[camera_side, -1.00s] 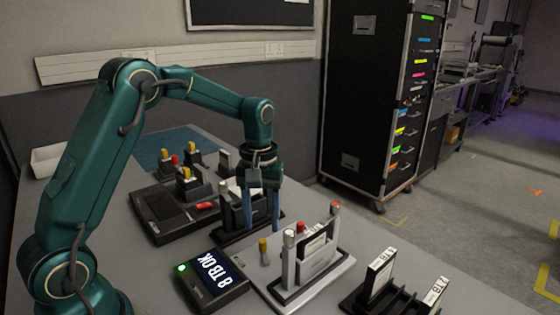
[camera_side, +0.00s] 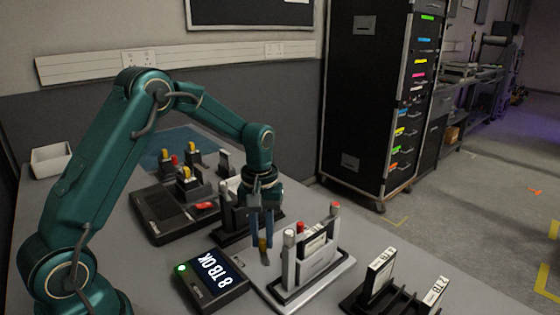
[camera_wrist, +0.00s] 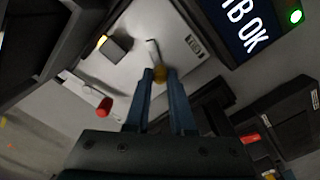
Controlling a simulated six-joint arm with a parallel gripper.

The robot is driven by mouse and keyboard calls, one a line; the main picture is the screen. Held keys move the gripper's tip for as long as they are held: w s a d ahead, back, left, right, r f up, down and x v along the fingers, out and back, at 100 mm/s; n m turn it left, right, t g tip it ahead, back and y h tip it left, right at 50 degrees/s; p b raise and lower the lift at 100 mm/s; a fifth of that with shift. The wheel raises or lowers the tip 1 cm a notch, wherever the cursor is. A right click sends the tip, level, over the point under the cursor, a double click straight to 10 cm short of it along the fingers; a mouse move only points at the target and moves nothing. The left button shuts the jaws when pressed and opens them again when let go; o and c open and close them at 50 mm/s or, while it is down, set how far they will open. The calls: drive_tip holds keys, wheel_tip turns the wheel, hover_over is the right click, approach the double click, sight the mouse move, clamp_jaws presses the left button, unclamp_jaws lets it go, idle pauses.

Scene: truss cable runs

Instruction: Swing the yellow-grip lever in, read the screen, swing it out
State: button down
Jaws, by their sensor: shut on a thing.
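The yellow-grip lever (camera_side: 263,252) stands at the left of a pale metal dock (camera_side: 325,275) with a drive-like block in it. My gripper (camera_side: 262,239) points down with its blue fingers on either side of the yellow grip. In the wrist view my fingertips (camera_wrist: 160,76) are shut on the yellow grip (camera_wrist: 160,73), and the lever's pale arm runs beyond it. The screen (camera_side: 214,271) lies left of the dock and reads "8 TB OK", with a green light lit; part of it shows in the wrist view (camera_wrist: 248,25).
A black rack (camera_side: 384,290) with labelled drives stands at the front right. Behind my gripper are a dark dock (camera_side: 232,222) and a black panel (camera_side: 165,212) with yellow and red parts. A white bin (camera_side: 52,160) sits at the far left.

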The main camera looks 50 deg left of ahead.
drive_tip(key=shift+w+d+m, duration=0.15)
drive_tip(key=shift+w+m, duration=0.05)
drive_tip(key=shift+m, duration=0.6)
drive_tip(key=shift+w+d+m, duration=0.1)
drive_tip(key=shift+w+m, duration=0.1)
drive_tip(key=shift+m, duration=0.6)
drive_tip(key=c, duration=0.8)
unclamp_jaws()
drive_tip(key=shift+o, duration=0.2)
drive_tip(key=shift+r, duration=0.15)
drive_tip(key=shift+r, duration=2.45)
